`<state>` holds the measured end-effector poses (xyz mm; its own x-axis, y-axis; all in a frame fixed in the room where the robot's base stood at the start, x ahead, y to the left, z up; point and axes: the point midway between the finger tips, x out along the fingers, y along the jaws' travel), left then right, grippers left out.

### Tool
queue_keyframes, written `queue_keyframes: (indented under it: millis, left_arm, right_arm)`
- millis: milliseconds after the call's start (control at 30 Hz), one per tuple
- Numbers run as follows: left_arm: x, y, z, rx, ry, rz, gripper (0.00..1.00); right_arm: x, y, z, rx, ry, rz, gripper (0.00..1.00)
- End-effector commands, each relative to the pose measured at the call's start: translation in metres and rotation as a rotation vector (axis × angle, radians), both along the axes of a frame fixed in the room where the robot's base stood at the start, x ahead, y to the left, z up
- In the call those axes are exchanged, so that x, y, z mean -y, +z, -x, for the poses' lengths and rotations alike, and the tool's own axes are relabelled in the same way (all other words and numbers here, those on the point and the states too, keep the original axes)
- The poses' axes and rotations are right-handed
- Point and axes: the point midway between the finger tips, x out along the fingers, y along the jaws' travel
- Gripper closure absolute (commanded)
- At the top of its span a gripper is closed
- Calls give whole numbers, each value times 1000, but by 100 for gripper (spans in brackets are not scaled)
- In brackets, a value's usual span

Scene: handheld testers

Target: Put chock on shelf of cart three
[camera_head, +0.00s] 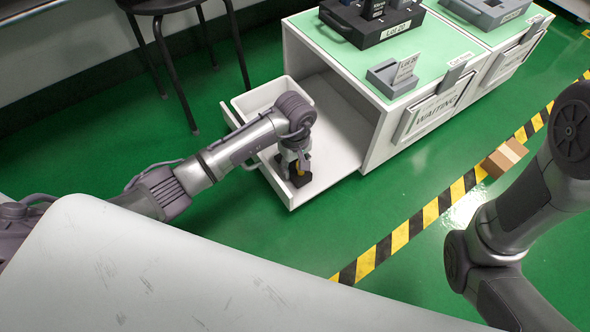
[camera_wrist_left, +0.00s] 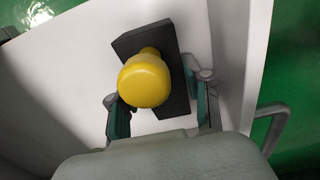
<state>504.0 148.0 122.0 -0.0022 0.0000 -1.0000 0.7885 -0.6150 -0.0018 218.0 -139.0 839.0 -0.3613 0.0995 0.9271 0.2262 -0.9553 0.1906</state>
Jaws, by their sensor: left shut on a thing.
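The chock, a dark block (camera_wrist_left: 178,88) with a yellow knob (camera_wrist_left: 145,80), is between the fingers of my left gripper (camera_wrist_left: 160,112) in the left wrist view. In the head view my left gripper (camera_head: 299,162) points down and is shut on the chock (camera_head: 300,180). It is low over the white shelf (camera_head: 338,150) of the cart, near its front left corner. I cannot tell whether the chock touches the surface below it. My right arm is at the right of the head view; its gripper is out of view.
A pulled-out white tray (camera_head: 290,200) with a handle is under my left arm. The cart's green top (camera_head: 345,50) holds a black case (camera_head: 370,25) and a grey holder (camera_head: 392,80). A "WAITING" sign (camera_head: 435,110) hangs on its side. A brown box (camera_head: 504,158) lies by the striped floor tape. A stool stands behind.

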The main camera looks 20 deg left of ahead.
Motion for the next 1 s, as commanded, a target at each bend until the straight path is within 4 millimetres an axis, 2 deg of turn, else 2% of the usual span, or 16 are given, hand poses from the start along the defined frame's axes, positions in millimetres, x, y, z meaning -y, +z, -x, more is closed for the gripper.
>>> queue_keyframes:
  millis: [367, 400, 533, 867, 1000]
  left_arm:
    - [0, -5, -1, 2, 0, -1, 93]
    - [0, -4, -1, 1, 1, 0, 46]
    - [0, -4, -1, 1, 0, 0, 26]
    - [1, -1, -1, 2, 0, 1, 26]
    - [0, 18, -2, 4, 0, -1, 26]
  right_arm:
    - [0, -4, 0, 1, 0, 1, 60]
    - [0, -3, 0, 2, 0, 0, 60]
    - [0, -3, 0, 2, 0, 0, 60]
    - [0, -1, 0, 1, 0, 1, 60]
    - [0, 14, 0, 0, 0, 0, 60]
